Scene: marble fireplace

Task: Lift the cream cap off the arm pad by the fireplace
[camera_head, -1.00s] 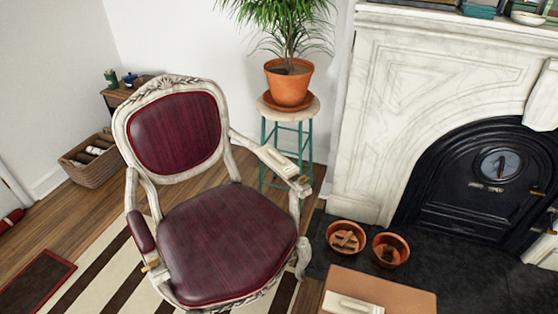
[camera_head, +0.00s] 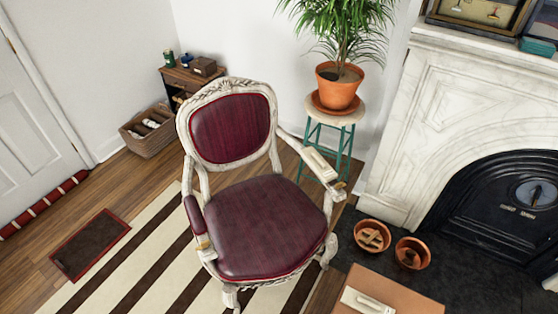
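The armchair (camera_head: 265,228) has a carved whitish frame and dark red upholstery. On its arm nearer the fireplace lies a cream cap (camera_head: 319,164), long and blocky with a raised strip on top. It covers the place of the arm pad, so I see no red there. The other arm has a bare dark red pad (camera_head: 194,214). Small brass-coloured pieces show near the front ends of both arms. Neither of my grippers is in view.
The marble fireplace (camera_head: 428,100) stands right, with two terracotta pots (camera_head: 372,236) (camera_head: 411,253) on its dark hearth. A potted plant (camera_head: 337,88) on a teal-legged stool (camera_head: 335,117) stands behind the capped arm. A brown surface (camera_head: 398,297) bearing a similar cream piece (camera_head: 366,302) is at bottom right.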

